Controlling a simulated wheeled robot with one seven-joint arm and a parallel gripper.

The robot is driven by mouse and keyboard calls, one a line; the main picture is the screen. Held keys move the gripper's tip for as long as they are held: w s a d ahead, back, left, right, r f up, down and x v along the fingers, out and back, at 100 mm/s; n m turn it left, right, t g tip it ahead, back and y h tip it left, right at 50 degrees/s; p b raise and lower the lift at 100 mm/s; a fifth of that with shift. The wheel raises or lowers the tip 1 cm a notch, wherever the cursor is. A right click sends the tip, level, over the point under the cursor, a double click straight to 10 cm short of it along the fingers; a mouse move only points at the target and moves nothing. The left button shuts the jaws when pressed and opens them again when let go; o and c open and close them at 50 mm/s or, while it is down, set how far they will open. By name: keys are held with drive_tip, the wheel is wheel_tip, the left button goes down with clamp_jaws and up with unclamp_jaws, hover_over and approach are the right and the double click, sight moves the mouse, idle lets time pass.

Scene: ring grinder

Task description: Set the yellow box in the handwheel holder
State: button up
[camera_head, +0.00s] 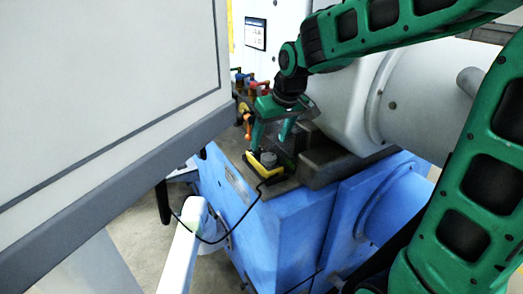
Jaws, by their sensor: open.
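The yellow box (258,167) is small, with a grey round part on top and a black cable running from its lower side. It lies on the front top ledge of the blue machine. My gripper (270,146) points down just above and behind the box, with its green fingers apart. The left finger comes close to the box's far end; I cannot tell whether they touch. I cannot make out the handwheel holder as a separate part; it may be hidden by the box or the gripper.
The blue machine (285,232) has dark blocks (335,164) right of the box. Small red, blue and yellow fittings (247,88) stand behind it. A large grey panel (100,90) fills the left. The black cable (228,236) hangs in a loop over the machine's left side.

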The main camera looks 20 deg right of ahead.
drive_tip(key=v, duration=0.6)
idle(0.4)
